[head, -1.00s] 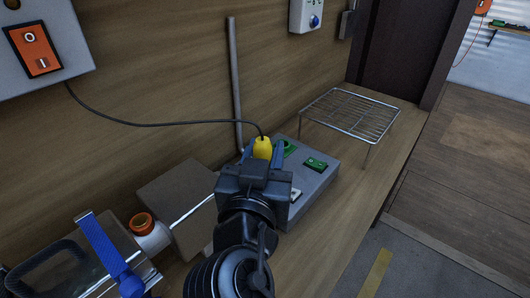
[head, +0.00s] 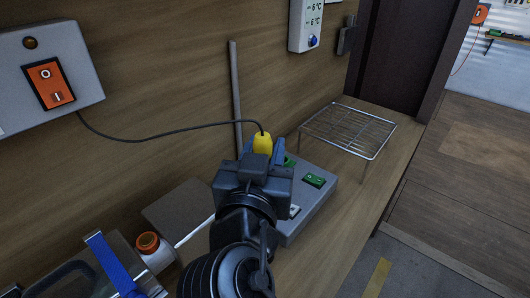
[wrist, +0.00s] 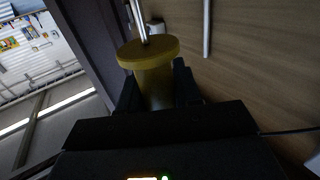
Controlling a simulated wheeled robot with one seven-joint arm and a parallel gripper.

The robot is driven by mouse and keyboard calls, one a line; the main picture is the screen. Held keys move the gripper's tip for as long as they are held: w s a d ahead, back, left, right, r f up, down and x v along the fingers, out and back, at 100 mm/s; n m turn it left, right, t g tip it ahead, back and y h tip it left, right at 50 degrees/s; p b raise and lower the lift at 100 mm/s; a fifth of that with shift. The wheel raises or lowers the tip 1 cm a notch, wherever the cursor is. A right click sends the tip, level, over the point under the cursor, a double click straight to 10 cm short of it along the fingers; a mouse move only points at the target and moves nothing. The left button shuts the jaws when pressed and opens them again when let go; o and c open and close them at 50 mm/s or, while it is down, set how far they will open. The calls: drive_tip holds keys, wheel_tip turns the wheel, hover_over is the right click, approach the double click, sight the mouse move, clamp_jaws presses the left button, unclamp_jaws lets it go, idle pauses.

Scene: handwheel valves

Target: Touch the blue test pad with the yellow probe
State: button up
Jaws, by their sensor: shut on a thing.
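The yellow probe (head: 262,144) is held between the blue-tipped fingers of my gripper (head: 263,150), above or beside the back left of a grey box (head: 311,205). A dark cable runs from its top to the wall unit at left. In the wrist view, the probe (wrist: 153,80) has a wide yellow collar and a metal rod pointing away from my gripper (wrist: 155,92). I cannot make out a blue test pad in either view. My gripper and arm hide part of the grey box. I cannot tell whether the rod touches anything.
The grey box carries green switches (head: 314,180). A wire rack (head: 350,130) stands to its right on the bench. A grey pipe (head: 236,95) leans at the wall. A jar with an orange lid (head: 147,243) and a blue-handled case (head: 110,262) are at lower left.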

sight(264, 134)
drive_tip(key=shift+r+p, duration=0.9)
drive_tip(key=shift+r, duration=0.75)
